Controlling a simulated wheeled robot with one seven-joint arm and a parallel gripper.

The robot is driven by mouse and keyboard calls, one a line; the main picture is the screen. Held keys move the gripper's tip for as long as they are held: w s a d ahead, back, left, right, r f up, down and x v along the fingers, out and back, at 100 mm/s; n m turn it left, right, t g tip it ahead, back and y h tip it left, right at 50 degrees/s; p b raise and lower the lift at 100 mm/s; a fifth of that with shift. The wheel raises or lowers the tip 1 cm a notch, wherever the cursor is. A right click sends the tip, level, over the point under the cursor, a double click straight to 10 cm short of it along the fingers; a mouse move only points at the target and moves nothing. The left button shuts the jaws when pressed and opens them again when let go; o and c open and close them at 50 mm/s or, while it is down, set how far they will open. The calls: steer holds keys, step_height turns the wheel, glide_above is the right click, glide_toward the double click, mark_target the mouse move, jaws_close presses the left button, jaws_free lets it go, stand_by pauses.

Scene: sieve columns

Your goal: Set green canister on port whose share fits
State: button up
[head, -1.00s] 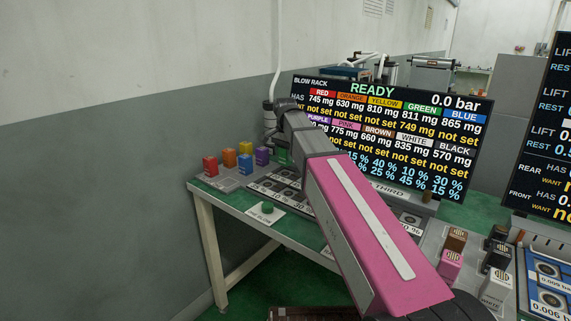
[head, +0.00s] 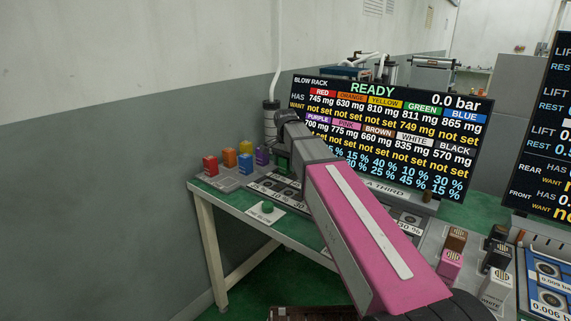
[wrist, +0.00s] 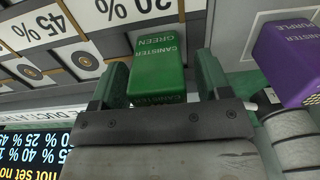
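The green canister (wrist: 158,65) stands between the two fingers of my gripper (wrist: 165,75) in the wrist view, with a narrow gap at the right finger. My gripper looks open around it. In the head view the green canister (head: 284,162) is mostly hidden by my wrist. Ports with percent labels lie beside it: a 45 % label (wrist: 40,25) shows in the wrist view and a 30 % label (head: 297,205) in the head view.
The purple canister (wrist: 285,60) stands close beside the green one. Red (head: 210,165), orange (head: 229,157) and yellow canisters stand further left. Brown, pink, black and white canisters (head: 495,287) stand at the right.

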step_height(320, 180, up, 12)
steer(key=shift+r, duration=0.15)
stand_by(0.6)
